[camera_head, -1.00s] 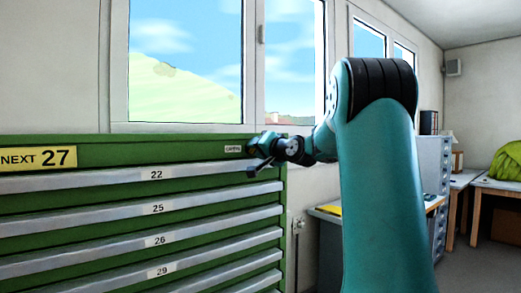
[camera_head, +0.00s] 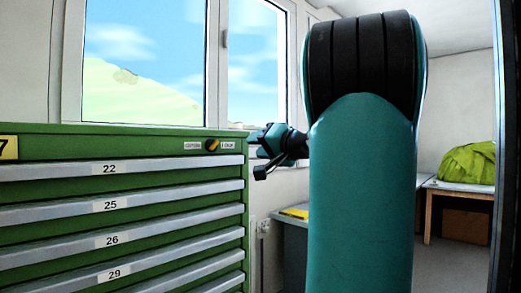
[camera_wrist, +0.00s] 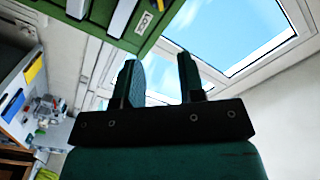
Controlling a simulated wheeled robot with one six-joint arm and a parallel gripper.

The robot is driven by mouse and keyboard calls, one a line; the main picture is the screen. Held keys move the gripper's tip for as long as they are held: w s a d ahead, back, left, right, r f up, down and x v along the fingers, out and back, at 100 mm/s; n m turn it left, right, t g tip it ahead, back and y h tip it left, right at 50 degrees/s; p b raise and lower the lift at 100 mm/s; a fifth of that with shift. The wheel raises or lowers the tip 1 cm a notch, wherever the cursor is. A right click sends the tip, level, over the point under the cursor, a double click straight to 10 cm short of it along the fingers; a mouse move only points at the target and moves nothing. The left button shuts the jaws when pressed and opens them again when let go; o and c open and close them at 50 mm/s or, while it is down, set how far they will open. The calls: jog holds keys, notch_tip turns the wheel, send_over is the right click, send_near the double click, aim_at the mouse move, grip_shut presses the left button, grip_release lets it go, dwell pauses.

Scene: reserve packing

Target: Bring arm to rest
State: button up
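My teal arm fills the right middle of the head view, with its upper link standing upright. My gripper (camera_head: 264,157) is small in the head view, beside the top right edge of the green drawer cabinet (camera_head: 120,143). In the wrist view my gripper (camera_wrist: 160,80) shows two dark fingers set apart, with nothing between them but the window behind. It holds nothing. The cabinet also shows at the top of the wrist view (camera_wrist: 165,20), beyond the fingers.
A window (camera_head: 143,60) is behind. A table with a green heap (camera_head: 467,163) and a box below (camera_head: 465,225) stands at the right.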

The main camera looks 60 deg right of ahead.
dwell(0.7)
jog(key=w+a+f+n+g+y+p, duration=0.1)
jog(key=w+a+f+n+y, duration=0.1)
jog(key=w+a+f+y, duration=0.3)
jog(key=w+a+n+g+y+p, duration=0.1)
jog(key=w+a+n+g, duration=0.15)
jog(key=a, duration=0.55)
jog(key=a+f+n+g+y+p, duration=0.1)
jog(key=a+f+n+g+y, duration=0.2)
jog(key=a, duration=0.5)
jog(key=a+f+n+g+p, duration=0.15)
jog(key=a+f, duration=0.25)
jog(key=a, duration=0.4)
jog(key=s+a+f+n+g+p, duration=0.1)
jog(key=s+a+f+n+g, duration=0.3)
jog(key=s+a, duration=0.3)
jog(key=s+a+f+n+g+p, duration=0.1)
jog(key=s+a+f+n+g, duration=0.3)
jog(key=s, duration=0.7)
jog(key=a+n+g, duration=0.1)
jog(key=a, duration=0.1)
jog(key=shift+a+f+n+g+h, duration=0.3)
jog(key=shift+a+f+n+h, duration=0.05)
jog(key=shift+a+n+h, duration=0.05)
